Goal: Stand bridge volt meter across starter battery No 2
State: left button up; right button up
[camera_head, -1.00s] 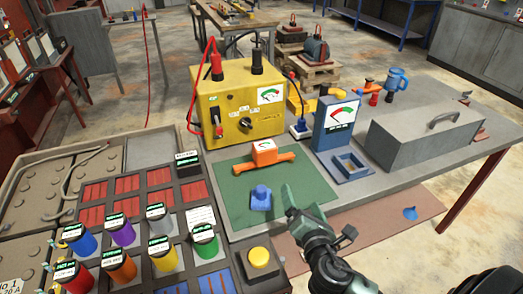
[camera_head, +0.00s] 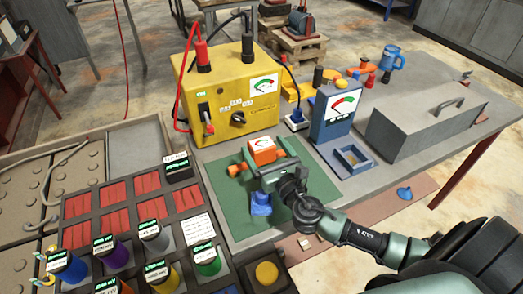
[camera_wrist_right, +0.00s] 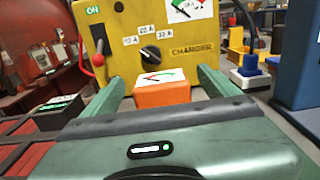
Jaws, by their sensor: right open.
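The bridge volt meter, an orange block with a dial and a crossbar (camera_head: 262,146), sits on the green mat (camera_head: 228,215). My right gripper (camera_head: 265,162) is low over the mat at the meter. In the right wrist view its two open fingers (camera_wrist_right: 158,84) point toward the orange meter (camera_wrist_right: 162,94), one on each side. I cannot tell whether they touch it, and the crossbar is partly hidden. Grey battery tops (camera_head: 75,178) lie at the left. No label for No 2 is readable, so I cannot tell which battery it is. My left gripper is out of view.
A yellow charger (camera_head: 230,95) with red and black leads stands behind the mat. A blue meter stand (camera_head: 332,118) and a grey toolbox (camera_head: 425,125) are to the right. A blue knobbed piece (camera_head: 261,205) lies close in front of my gripper. Coloured cylinders (camera_head: 155,238) stand front left.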

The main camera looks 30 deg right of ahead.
jog(key=shift+w, duration=0.85)
jog(key=shift+w+d, duration=0.1)
jog(key=shift+w, duration=0.25)
jog(key=shift+f, duration=0.1)
jog(key=c, duration=1.8)
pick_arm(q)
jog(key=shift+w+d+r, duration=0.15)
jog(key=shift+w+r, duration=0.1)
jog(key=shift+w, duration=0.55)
pick_arm(e)
jog(key=shift+r, duration=0.2)
